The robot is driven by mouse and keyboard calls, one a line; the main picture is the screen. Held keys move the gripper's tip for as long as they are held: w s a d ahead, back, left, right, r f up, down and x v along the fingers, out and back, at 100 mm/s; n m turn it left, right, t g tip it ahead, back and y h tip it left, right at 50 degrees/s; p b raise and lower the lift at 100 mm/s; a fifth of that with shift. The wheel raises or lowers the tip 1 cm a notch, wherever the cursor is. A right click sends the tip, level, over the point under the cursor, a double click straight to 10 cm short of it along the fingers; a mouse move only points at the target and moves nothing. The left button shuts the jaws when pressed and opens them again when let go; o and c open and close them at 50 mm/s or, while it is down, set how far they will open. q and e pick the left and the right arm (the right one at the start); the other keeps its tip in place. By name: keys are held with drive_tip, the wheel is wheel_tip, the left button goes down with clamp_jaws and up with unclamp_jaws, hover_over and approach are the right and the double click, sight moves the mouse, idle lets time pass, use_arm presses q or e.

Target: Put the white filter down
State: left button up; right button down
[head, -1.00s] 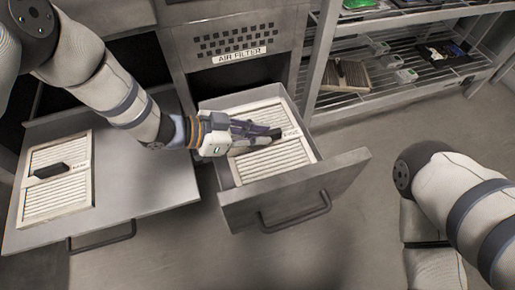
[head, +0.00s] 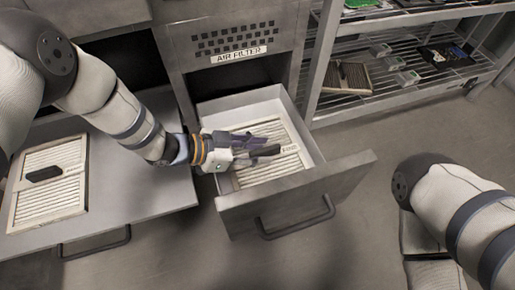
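A white pleated filter (head: 262,172) with a black handle lies inside the open drawer (head: 297,196) under the AIR FILTER label. My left gripper (head: 262,146) is over this filter at its handle. Its fingers look spread apart, with the dark handle at the lower finger; the fingers partly hide the handle. A second pleated filter (head: 50,195) with a black handle (head: 44,174) lies on the flat grey surface at the left. My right arm shows at the right edge, but its gripper is out of view.
The drawer's front and side walls stand around the filter. A wire shelf (head: 350,107) at the upper right holds another filter (head: 345,76), small boxes and dark parts. The cabinet front (head: 225,25) rises behind the drawer. Bare floor (head: 365,190) lies right of the drawer.

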use_arm(q)
drive_tip(key=shift+a+r, duration=0.15)
drive_tip(key=shift+r, duration=0.2)
drive_tip(key=p+v, duration=0.3)
drive_tip(key=v, duration=0.8)
drive_tip(key=shift+s+a, duration=0.15)
drive_tip(key=shift+a, duration=0.2)
